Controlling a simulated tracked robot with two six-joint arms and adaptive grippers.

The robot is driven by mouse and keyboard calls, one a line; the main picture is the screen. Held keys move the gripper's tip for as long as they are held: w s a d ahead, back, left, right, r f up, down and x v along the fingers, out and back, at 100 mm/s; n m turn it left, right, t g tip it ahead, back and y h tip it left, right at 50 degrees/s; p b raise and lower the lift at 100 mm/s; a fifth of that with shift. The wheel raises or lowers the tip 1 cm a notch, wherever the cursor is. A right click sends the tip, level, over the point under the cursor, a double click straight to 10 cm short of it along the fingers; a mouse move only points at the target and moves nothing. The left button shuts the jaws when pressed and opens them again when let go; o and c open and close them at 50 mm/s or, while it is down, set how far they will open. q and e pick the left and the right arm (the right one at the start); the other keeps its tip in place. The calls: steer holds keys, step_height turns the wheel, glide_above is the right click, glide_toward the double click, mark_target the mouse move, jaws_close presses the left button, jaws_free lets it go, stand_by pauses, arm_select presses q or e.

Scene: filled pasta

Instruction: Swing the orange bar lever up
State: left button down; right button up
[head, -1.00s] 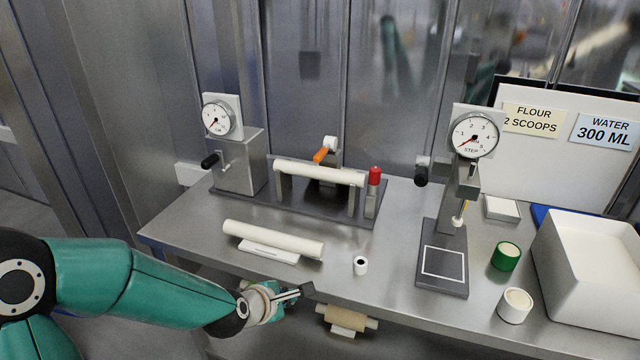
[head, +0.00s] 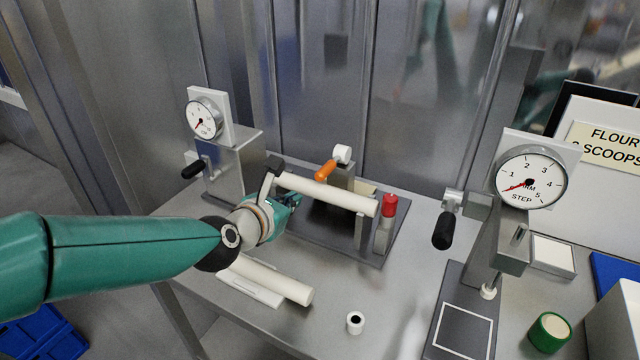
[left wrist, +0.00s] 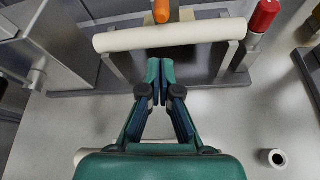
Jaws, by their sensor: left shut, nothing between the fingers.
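The orange bar lever (head: 325,171) sits on a small grey post with a white hub (head: 342,153), behind the white roller (head: 328,192). It slants down and left from the hub. In the left wrist view the orange lever (left wrist: 161,12) shows at the top, beyond the white roller (left wrist: 190,35). My left gripper (head: 294,200) is at the near side of the roller, left of and below the lever, apart from it. Its fingertips (left wrist: 160,70) are together and empty, pointing toward the roller. My right gripper is not in view.
A red-capped post (head: 389,206) stands at the roller's right end. A gauge box with a black-handled crank (head: 194,168) is at left. A loose white roll (head: 275,281) lies in front. A gauge press (head: 530,178) stands at right. The table between is mostly clear.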

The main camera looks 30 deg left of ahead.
mark_target(318, 186)
arm_select(q)
steer(key=p+x, duration=0.1)
steer(key=x, duration=0.9)
stand_by(0.3)
steer(key=shift+d+p, duration=0.1)
steer(key=shift+p, duration=0.2)
